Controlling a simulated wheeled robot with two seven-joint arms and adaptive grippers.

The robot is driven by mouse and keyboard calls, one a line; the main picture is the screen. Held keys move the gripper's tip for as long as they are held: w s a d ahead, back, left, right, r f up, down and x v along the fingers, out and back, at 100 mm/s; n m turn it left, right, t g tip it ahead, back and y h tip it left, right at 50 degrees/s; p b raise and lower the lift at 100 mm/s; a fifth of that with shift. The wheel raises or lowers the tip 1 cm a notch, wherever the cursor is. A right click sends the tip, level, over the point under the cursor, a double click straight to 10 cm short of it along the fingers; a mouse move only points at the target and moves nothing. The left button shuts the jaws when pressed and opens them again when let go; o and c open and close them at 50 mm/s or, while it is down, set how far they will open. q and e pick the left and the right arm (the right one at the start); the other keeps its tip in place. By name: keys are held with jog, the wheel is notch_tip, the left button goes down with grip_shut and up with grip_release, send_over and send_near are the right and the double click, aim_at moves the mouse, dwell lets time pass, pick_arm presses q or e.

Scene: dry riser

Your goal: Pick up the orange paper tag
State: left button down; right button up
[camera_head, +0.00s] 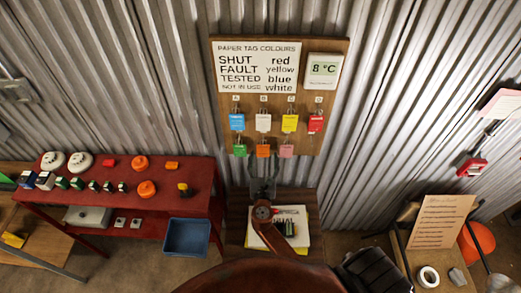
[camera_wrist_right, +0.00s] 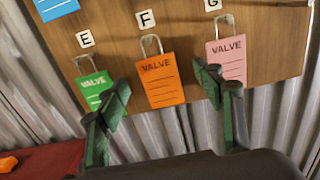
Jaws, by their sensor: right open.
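The orange paper tag (camera_head: 263,151) hangs in the lower row of the wooden board, between a green tag (camera_head: 239,150) and a pink tag (camera_head: 286,150). In the right wrist view the orange tag (camera_wrist_right: 160,88) reads VALVE and hangs from a metal loop under the letter F. My right gripper (camera_head: 263,182) is open just below the tag in the head view. In the wrist view its green fingers (camera_wrist_right: 164,84) stand apart on either side of the orange tag, the left one overlapping the green tag and the right one the pink tag. My left gripper is not in view.
Blue, white, yellow and red tags hang in the row above, beneath a colour sign (camera_head: 258,67). A red table (camera_head: 120,185) with small devices stands at left, with a blue bin (camera_head: 187,237) at its right end. Corrugated metal wall lies behind the board.

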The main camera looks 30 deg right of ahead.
aim_at(263, 147)
jog(key=x, duration=0.3)
jog(key=shift+w+r+p, duration=0.2)
jog(key=shift+w+p, duration=0.15)
jog(key=shift+w, duration=0.1)
jog(key=shift+w+d, duration=0.15)
jog(key=shift+w, duration=0.05)
jog(key=shift+c, duration=0.3)
jog(key=c, duration=0.3)
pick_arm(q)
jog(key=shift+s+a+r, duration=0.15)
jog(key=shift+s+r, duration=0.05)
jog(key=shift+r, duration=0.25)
pick_arm(e)
jog(key=c, duration=0.5)
